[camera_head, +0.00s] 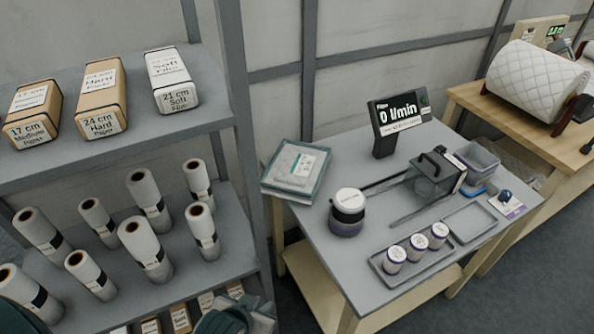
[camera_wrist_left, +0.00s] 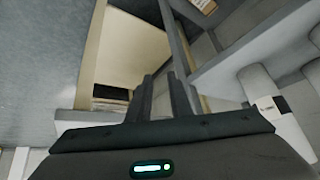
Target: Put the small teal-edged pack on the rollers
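The small teal-edged pack (camera_head: 298,165) is pale grey with a white label and lies on a larger teal-edged pack (camera_head: 270,184), at the back left corner of the grey table. Two dark parallel bars (camera_head: 397,181), possibly the rollers, run beside a black box-shaped device (camera_head: 435,172); I cannot tell for sure. My left gripper (camera_head: 240,314) is low at the bottom edge of the head view, left of the table and well apart from the packs. In the left wrist view its two dark fingers (camera_wrist_left: 162,85) stand apart with nothing between them. My right gripper is not in view.
A shelf (camera_head: 215,113) with wrapped packs and several white rolls stands on the left. The table (camera_head: 325,262) holds a dark round jar (camera_head: 347,212), a tray (camera_head: 375,265) of small cups and a display (camera_head: 398,113). A quilted roll (camera_head: 535,80) rests on the bench at right.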

